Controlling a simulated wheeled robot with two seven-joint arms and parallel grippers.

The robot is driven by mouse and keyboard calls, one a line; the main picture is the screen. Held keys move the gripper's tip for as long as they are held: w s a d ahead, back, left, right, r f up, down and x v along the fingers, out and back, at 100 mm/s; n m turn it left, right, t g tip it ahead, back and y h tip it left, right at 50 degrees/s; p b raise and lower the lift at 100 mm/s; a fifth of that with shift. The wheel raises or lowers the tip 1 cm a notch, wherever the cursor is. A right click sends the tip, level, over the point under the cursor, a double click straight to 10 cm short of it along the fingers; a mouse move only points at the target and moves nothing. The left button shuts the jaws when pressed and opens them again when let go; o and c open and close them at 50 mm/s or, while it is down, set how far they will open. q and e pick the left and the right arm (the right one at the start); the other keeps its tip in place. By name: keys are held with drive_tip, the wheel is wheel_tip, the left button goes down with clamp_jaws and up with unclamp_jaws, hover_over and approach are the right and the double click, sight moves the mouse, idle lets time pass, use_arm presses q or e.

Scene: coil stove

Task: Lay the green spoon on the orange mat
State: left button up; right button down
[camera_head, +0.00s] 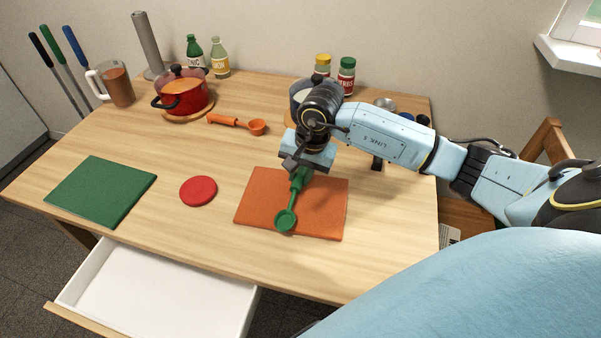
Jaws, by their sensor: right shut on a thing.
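The green spoon (286,219) is over the orange mat (327,217) on the table, its round bowl pointing to the front of the table. My right gripper (297,172) is shut on the spoon's handle end, above the back part of the mat. I cannot tell whether the spoon touches the mat or hangs just above it. The gripper hides the end of the handle. My left gripper is not in view.
An orange spoon (236,123) lies behind the mat to the left. A red disc (198,191) and green mat (101,190) are to the left. A red pot (183,95) and bottles stand at the back. An open drawer (156,292) sticks out in front.

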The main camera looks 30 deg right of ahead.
drive_tip(key=c, duration=1.3)
unclamp_jaws()
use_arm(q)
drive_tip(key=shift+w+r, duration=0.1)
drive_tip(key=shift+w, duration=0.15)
use_arm(e)
drive_tip(key=shift+o, duration=0.2)
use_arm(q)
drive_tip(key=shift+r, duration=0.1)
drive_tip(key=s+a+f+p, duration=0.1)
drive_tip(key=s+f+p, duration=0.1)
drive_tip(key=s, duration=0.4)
use_arm(e)
wheel_tip(320, 180, up, 12)
drive_tip(key=s+d, duration=0.1)
drive_tip(key=s, duration=0.1)
drive_tip(key=shift+d, duration=0.2)
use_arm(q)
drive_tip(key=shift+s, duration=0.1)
